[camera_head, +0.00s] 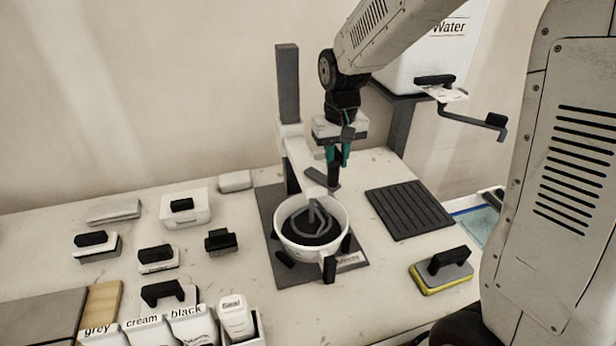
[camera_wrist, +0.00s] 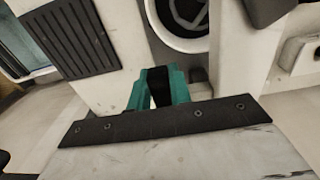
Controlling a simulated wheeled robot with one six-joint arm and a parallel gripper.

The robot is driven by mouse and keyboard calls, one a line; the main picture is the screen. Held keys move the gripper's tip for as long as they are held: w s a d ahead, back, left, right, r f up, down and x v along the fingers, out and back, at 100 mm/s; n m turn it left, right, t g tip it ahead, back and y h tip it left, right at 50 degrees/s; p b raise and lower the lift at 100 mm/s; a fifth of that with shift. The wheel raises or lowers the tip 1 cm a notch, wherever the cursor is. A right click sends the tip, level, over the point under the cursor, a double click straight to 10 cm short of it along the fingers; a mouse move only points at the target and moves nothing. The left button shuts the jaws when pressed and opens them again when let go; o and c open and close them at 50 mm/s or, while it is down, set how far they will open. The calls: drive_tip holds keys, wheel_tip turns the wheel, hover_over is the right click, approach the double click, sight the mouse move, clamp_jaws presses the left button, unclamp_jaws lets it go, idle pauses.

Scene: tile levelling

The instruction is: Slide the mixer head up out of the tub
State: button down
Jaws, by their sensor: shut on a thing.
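The mixer stand has a dark upright post (camera_head: 288,85) with a white mixer head (camera_head: 298,155) on it, whose arm reaches forward over the tub. Its grey whisk (camera_head: 315,222) is down inside the white tub (camera_head: 284,243), in dark contents. The tub stands on a dark base plate (camera_head: 268,205). My gripper (camera_head: 338,160), with teal fingers, is shut on the black handle (camera_head: 334,177) at the right side of the mixer head. In the wrist view the black handle (camera_wrist: 160,88) sits between the teal fingers, and part of the tub (camera_wrist: 155,25) shows beyond.
A ribbed dark mat (camera_head: 409,208) lies right of the mixer, with a yellow-edged sponge float (camera_head: 441,272) in front. A white water tank (camera_head: 425,60) with a lever tap (camera_head: 470,115) is behind right. Several black-handled tools and labelled bottles (camera_head: 150,332) stand at left.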

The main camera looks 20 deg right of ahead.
wheel_tip(320, 180, up, 14)
drive_tip(key=shift+f, duration=0.2)
drive_tip(key=c, duration=1.1)
unclamp_jaws()
drive_tip(key=shift+r, duration=0.1)
drive_tip(key=shift+r, duration=0.1)
wheel_tip(320, 180, up, 7)
drive_tip(key=shift+f, duration=0.1)
idle(0.4)
drive_tip(key=shift+t, duration=0.7)
drive_tip(key=s+d+f, duration=0.1)
drive_tip(key=s+f, duration=0.2)
drive_tip(key=s, duration=0.6)
drive_tip(key=s+d+f, duration=0.1)
drive_tip(key=s+f, duration=0.2)
drive_tip(key=s, duration=0.6)
drive_tip(key=s+d+f, duration=0.1)
drive_tip(key=s+f, duration=0.1)
drive_tip(key=s, duration=0.7)
drive_tip(key=shift+f, duration=0.4)
